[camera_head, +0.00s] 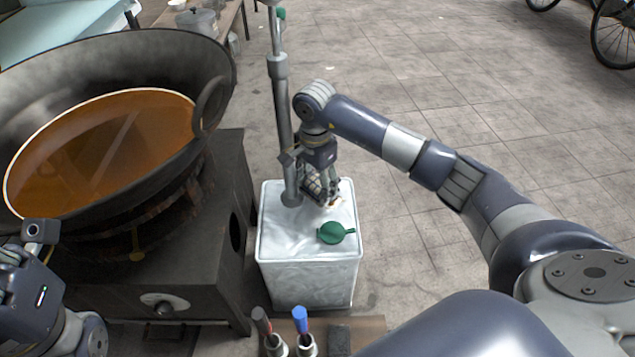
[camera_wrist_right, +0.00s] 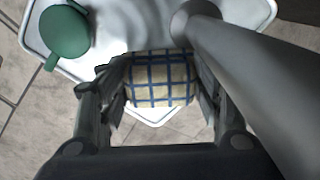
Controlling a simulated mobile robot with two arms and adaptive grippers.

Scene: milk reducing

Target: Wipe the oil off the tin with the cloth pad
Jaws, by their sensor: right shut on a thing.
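The tin (camera_head: 308,282) is a square silvery-white can standing on the floor, with a green cap (camera_head: 337,232) on its top. My right gripper (camera_head: 325,198) is over the far part of the tin's top, beside a grey vertical pole. In the right wrist view it is shut on the cloth pad (camera_wrist_right: 160,78), which is cream with blue checks. The pad is close to the tin's top; I cannot tell whether it touches. My left gripper is not in view; only part of my left arm shows at lower left.
A big black wok (camera_head: 225,75) of brown-orange liquid sits on a dark stove (camera_head: 200,285) left of the tin. The grey pole (camera_head: 281,120) rises close to the gripper. Two handled tools (camera_head: 300,322) stand in front. Paved floor is clear to the right.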

